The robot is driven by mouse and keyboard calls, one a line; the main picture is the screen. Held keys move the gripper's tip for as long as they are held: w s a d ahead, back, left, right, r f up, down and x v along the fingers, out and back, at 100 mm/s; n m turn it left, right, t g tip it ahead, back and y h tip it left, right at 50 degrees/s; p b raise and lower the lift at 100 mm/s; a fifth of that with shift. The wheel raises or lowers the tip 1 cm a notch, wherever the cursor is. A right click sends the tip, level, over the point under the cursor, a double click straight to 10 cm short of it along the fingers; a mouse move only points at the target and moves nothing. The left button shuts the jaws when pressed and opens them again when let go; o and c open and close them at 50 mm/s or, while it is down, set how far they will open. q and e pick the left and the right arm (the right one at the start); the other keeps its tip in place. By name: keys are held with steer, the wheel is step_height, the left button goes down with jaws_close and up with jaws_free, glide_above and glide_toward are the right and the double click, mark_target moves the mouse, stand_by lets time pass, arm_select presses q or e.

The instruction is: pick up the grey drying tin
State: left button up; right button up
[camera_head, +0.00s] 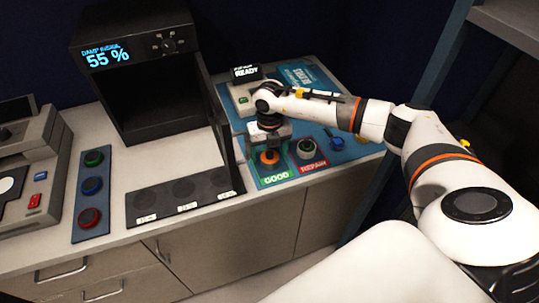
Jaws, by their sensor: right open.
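My right gripper (270,143) points down over the green GOOD label on the blue mat, open. A dark round thing with an orange top (269,158) sits between or just under its fingers; I cannot tell if they touch it. A small round grey thing with a dark rim (306,148) stands just to the right, by the red label; it may be the grey drying tin, but I cannot tell for sure. My left gripper is not in view.
An open black box (150,90) reading 55 % stands at the back, its door edge near my gripper. A dark three-place strip (184,193) lies in front. A READY device (243,97) is behind my gripper. Green, blue and red round pieces stand on a blue strip (91,212) at left.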

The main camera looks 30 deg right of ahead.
steer(key=shift+s+f, duration=0.1)
steer(key=shift+f, duration=1.05)
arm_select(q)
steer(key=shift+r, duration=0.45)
arm_select(e)
steer(key=c, duration=1.1)
steer(key=shift+r, duration=0.15)
